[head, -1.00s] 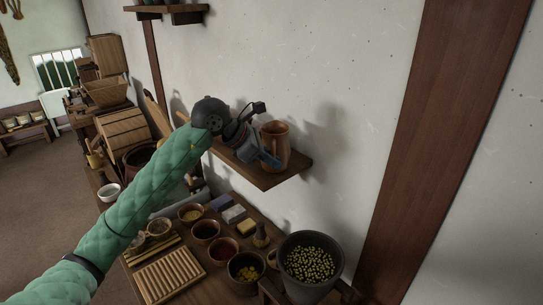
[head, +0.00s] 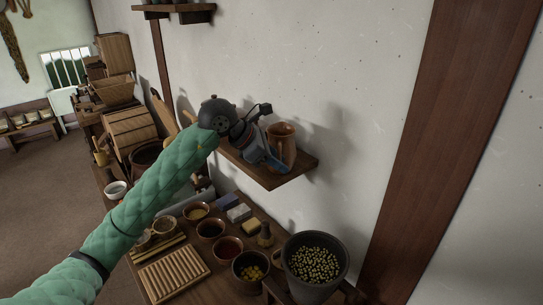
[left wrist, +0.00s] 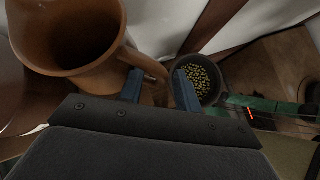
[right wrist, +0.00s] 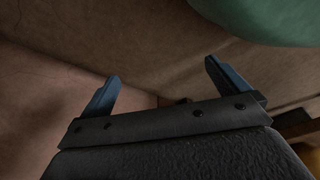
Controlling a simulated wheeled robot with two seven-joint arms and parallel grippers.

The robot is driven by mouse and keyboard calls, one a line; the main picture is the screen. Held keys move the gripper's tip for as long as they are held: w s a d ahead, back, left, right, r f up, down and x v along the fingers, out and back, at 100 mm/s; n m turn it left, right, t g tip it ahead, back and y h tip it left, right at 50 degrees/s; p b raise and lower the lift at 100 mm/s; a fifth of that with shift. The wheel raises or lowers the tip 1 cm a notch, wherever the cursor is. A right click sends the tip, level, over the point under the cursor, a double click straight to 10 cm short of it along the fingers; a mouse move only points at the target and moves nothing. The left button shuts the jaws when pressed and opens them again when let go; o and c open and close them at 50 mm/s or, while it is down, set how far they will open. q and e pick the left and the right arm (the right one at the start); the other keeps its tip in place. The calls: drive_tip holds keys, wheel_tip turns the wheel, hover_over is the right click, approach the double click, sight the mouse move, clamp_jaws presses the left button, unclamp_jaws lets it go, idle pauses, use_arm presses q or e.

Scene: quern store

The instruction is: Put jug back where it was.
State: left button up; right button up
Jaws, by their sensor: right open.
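The brown jug (head: 284,139) stands upright on the small wooden wall shelf (head: 268,181), close to the wall. My left gripper (head: 277,163) is at the jug's near side. In the left wrist view the jug (left wrist: 72,68) shows its open mouth at the upper left. The lower handle is hidden. My right gripper (right wrist: 160,85) is open and empty, seen only in the right wrist view, away from the jug.
Below the shelf, a table holds several small bowls (head: 211,229), a ridged wooden board (head: 173,274) and a dark pot (head: 287,277) of greenish pellets. A dark wooden post (head: 430,120) stands on the right. The shelf's right end is bare.

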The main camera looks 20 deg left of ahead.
use_arm(q)
drive_tip(key=shift+r, duration=0.1)
drive_tip(key=b+v, duration=0.4)
drive_tip(key=v, duration=0.8)
drive_tip(key=shift+b, duration=0.3)
use_arm(e)
drive_tip(key=w+a+r, duration=0.4)
drive_tip(key=r, duration=0.4)
drive_tip(key=shift+g, duration=0.3)
